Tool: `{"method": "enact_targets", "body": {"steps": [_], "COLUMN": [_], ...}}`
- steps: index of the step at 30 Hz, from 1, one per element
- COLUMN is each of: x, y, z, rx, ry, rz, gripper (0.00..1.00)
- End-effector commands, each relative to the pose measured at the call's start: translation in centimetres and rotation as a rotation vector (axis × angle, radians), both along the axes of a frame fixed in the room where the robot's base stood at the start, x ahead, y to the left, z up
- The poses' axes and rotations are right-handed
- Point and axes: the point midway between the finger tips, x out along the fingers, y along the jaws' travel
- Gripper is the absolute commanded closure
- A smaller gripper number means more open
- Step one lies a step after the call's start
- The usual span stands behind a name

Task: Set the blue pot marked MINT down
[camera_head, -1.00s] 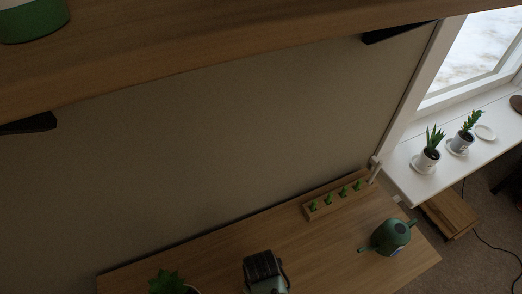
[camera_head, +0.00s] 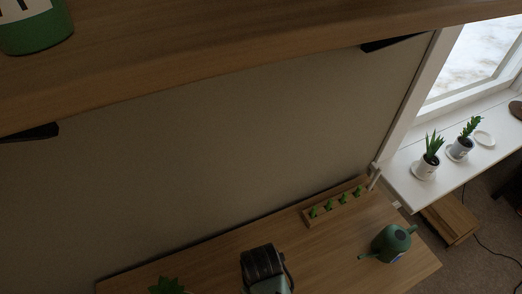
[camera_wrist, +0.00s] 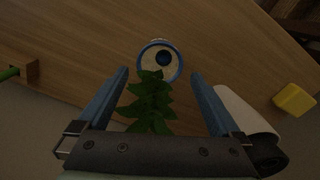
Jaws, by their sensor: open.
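In the wrist view my gripper (camera_wrist: 160,85) is open, its two blue fingers apart with green leaves (camera_wrist: 150,100) showing between them. Just past the fingertips is a round thing with a blue rim (camera_wrist: 145,50), pale inside with a dark round spot. It appears to be the blue pot on the wooden surface, seen from above. No MINT marking is readable. In the head view a leafy plant (camera_head: 168,286) is cut off at the bottom edge, its pot hidden. My fingers are not clearly visible there.
The wooden table (camera_head: 330,250) holds a green watering can (camera_head: 390,243), a seedling tray (camera_head: 310,222) and a dark boxy thing (camera_head: 262,262). A shelf (camera_head: 200,50) overhangs with a green-and-white pot (camera_head: 40,35). Potted plants stand on the white sill (camera_head: 405,190). The wrist view shows a yellow block (camera_wrist: 295,100).

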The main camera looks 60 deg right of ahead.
Motion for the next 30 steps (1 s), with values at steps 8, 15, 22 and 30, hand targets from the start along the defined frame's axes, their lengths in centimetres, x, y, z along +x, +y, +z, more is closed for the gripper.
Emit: {"method": "enact_targets", "body": {"steps": [8, 15, 22, 30], "x": [0.1, 0.0, 0.0, 0.0], "y": [-0.1, 0.0, 0.0, 0.0], "z": [4.4, 5.2, 5.1, 5.1], "rx": [-0.001, 0.0, 0.0, 0.0], "ry": [-0.003, 0.0, 0.0, 0.0], "rz": [0.0, 0.0, 0.0, 0.0], "gripper": [0.0, 0.0, 0.0, 0.0]}}
